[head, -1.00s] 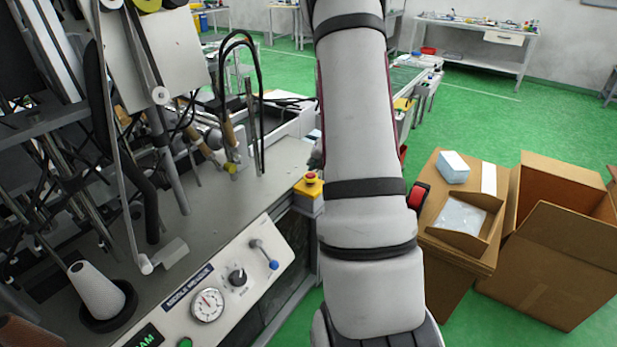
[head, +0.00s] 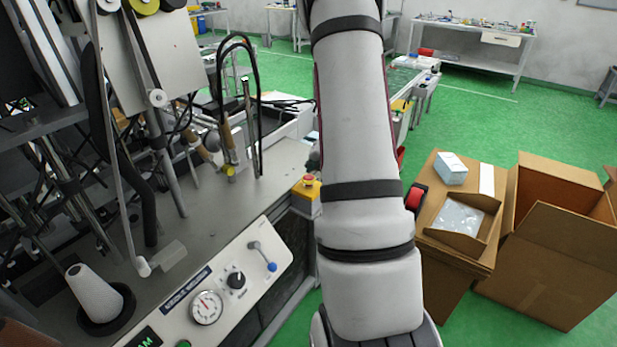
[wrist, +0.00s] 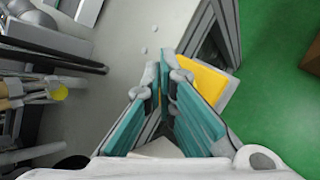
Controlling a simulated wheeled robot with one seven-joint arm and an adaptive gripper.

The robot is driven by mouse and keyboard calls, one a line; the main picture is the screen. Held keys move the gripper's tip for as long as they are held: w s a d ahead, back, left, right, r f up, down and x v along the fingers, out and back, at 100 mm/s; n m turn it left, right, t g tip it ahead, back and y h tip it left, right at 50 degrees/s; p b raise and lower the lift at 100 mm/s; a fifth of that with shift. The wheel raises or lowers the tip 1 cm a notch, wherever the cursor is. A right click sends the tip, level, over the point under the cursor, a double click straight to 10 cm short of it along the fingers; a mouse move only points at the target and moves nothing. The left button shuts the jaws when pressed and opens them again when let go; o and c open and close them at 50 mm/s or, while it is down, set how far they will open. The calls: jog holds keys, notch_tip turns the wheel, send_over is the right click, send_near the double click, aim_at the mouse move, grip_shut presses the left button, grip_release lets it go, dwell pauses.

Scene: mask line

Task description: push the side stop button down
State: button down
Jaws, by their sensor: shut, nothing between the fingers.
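The side stop button (head: 308,180) is a red cap on a yellow box at the right corner of the machine, just left of my arm in the head view. In the wrist view the yellow box (wrist: 207,80) lies just right of my fingertips, partly behind the right finger; the red cap is not visible there. My gripper (wrist: 162,66) is shut and empty, with teal-sided fingers together. In the head view my arm hides most of the gripper. I cannot tell whether the fingers touch the box.
The machine's grey worktop (head: 215,195) has rods and cables at its left. A front panel carries a gauge (head: 206,307) and a blue-tipped lever (head: 264,256). Cardboard boxes (head: 550,260) stand at the right. Green floor (head: 480,118) is open beyond.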

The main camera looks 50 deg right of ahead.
jog(key=shift+f, duration=0.2)
jog(key=shift+f+b, duration=0.25)
jog(key=shift+b, duration=0.05)
jog(key=shift+f+b, duration=0.3)
jog(key=shift+f, duration=0.1)
dwell(0.8)
jog(key=shift+r, duration=0.1)
jog(key=shift+r+p, duration=0.7)
jog(key=shift+r, duration=0.1)
notch_tip(320, 180, up, 5)
jog(key=p, duration=0.4)
jog(key=shift+s, duration=0.1)
dwell(0.5)
